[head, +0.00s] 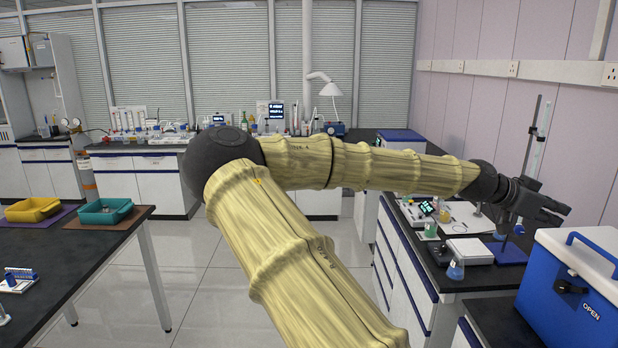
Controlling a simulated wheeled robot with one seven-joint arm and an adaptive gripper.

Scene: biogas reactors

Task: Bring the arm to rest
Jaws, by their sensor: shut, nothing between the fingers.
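My arm, in pale yellow ribbed covers with dark joints, crosses the middle of the head view. It rises from the bottom, bends at a dark elbow, and reaches to the right. My gripper (548,209) is black and at the arm's end, at the right of the view. It is shut and empty, with its fingers pointing right. It shows in front of the right bench, near the blue cooler box, and I cannot tell its exact height above the bench.
A blue and white cooler box (572,290) marked OPEN stands at the lower right. The right bench holds a flask (456,270), a white-topped device (469,250) and a metal stand (537,135). The left table holds a yellow tray (33,209) and a teal tray (105,211). The floor between is clear.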

